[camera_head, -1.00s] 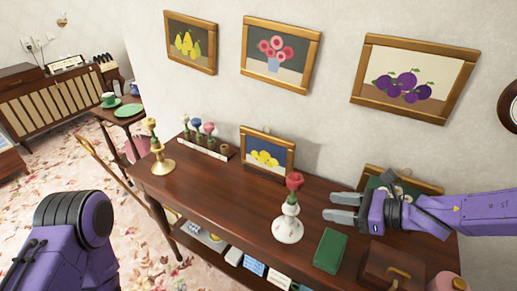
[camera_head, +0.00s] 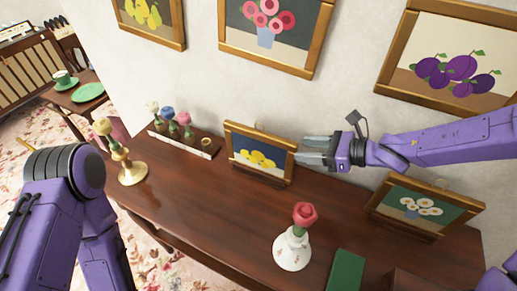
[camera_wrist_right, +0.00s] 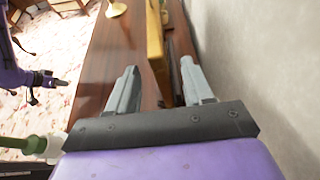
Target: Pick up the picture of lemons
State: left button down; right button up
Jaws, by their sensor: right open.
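The framed picture of lemons (camera_head: 258,156) leans upright on the wooden table near the wall. It has a gold frame and yellow lemons on dark blue. My right gripper (camera_head: 302,150) is open at the picture's right edge. In the right wrist view the frame (camera_wrist_right: 155,40) shows edge-on between the two open fingers (camera_wrist_right: 158,68), with gaps at the sides; I see no grip on it. My left arm (camera_head: 65,190) is at the left of the head view, its gripper hidden there. A small dark gripper (camera_wrist_right: 45,80) shows in the wrist view, its jaws unclear.
A flower picture (camera_head: 425,208) stands below my right arm. A white vase (camera_head: 292,250) with a red rose stands in front. The tabletop (camera_head: 205,205) between is clear.

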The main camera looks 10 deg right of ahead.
aim_at(285, 149)
jog(key=x, duration=0.6)
jog(key=shift+a+f+p, duration=0.15)
jog(key=shift+f+p, duration=0.2)
jog(key=shift+w+a, duration=0.15)
jog(key=shift+a, duration=0.2)
jog(key=shift+d, duration=0.1)
grip_shut()
